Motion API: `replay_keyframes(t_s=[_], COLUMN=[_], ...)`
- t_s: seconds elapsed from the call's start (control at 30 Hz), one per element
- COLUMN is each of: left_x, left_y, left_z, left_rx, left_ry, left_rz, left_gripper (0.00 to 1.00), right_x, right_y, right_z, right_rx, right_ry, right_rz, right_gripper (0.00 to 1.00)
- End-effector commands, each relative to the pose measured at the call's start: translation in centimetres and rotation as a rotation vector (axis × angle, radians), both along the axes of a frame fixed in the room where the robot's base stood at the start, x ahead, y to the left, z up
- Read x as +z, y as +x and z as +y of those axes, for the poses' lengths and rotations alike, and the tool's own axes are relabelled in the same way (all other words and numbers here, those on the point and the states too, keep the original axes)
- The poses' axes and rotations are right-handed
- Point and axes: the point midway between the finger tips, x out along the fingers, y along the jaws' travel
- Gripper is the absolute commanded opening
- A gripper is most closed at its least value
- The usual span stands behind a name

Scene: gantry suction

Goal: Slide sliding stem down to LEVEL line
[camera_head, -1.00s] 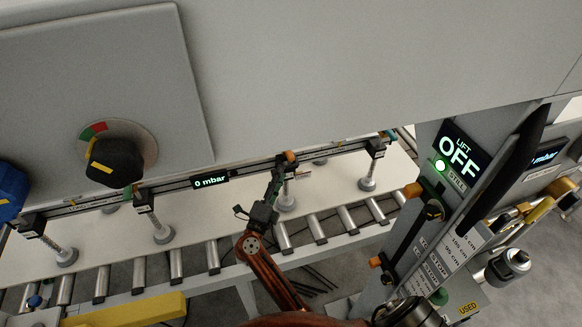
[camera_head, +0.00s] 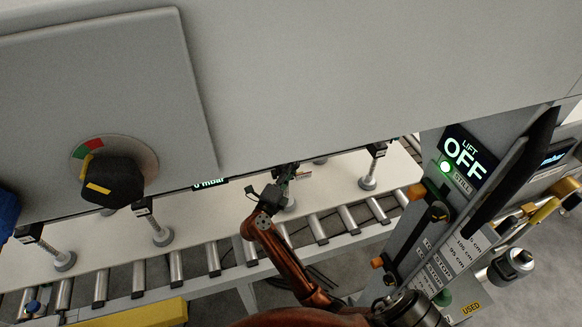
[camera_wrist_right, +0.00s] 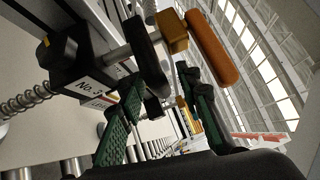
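My right gripper (camera_head: 286,170) is at the suction beam, above a pale suction cup (camera_head: 290,204) on the white sheet. In the wrist view the right gripper (camera_wrist_right: 160,92) has its two green-padded fingers apart. Just beyond them are a black lever (camera_wrist_right: 147,52), an orange block (camera_wrist_right: 172,31) and a rounded orange handle (camera_wrist_right: 211,48). A black holder (camera_wrist_right: 72,60) with a label reading "No.3" is at the left, with a coil spring (camera_wrist_right: 28,98) beside it. I cannot make out the LEVEL line or the stem's height against it. My left gripper is out of view.
A large grey panel with a black dial (camera_head: 112,182) covers the upper left and overhangs the beam. A control post with a lit "LIFT OFF" screen (camera_head: 465,155) stands at the right. The white sheet (camera_head: 215,222) lies on a roller conveyor. A yellow bar (camera_head: 130,314) is in front.

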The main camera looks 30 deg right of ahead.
Motion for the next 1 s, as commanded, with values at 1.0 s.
replay_keyframes(t_s=[1.0], left_x=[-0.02], left_y=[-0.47], left_z=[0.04], left_rx=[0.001], left_ry=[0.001], left_rz=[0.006], left_gripper=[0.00], right_x=[0.16], right_y=[-0.02], right_z=[0.01], right_rx=[0.000], right_ry=[-0.002], right_rz=[-0.002], right_gripper=[0.00])
